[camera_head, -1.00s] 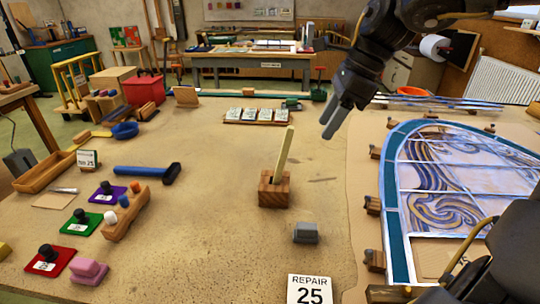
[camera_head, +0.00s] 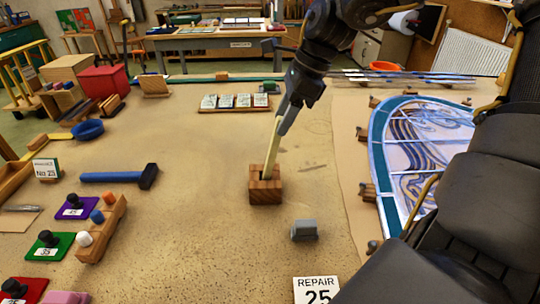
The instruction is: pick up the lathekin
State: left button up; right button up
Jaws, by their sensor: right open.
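The lathekin (camera_head: 271,150) is a pale, flat wooden stick. It stands tilted slightly right in a striped wooden block (camera_head: 265,187) near the middle of the table. My right gripper (camera_head: 284,121) is at the upper end of the lathekin, with its fingers pointing down. It is open, and a finger shows just right of the stick's top. I cannot tell whether the fingers touch the stick or whether the far finger is behind it. My left gripper is not in view.
A grey block (camera_head: 304,230) and a "REPAIR 25" card (camera_head: 316,290) lie in front. The leaded panel (camera_head: 425,150) is at right, with wooden blocks along its edge. The table between hammer and wooden block is clear.

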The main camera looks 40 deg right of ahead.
aim_at(276, 136)
jog(key=shift+s+a, duration=0.15)
jog(key=shift+s, duration=0.05)
jog(key=p+x, duration=0.1)
jog(key=x, duration=0.4)
jog(key=shift+f, duration=0.2)
jog(key=shift+s, duration=0.1)
jog(key=shift+r, duration=0.1)
grip_shut()
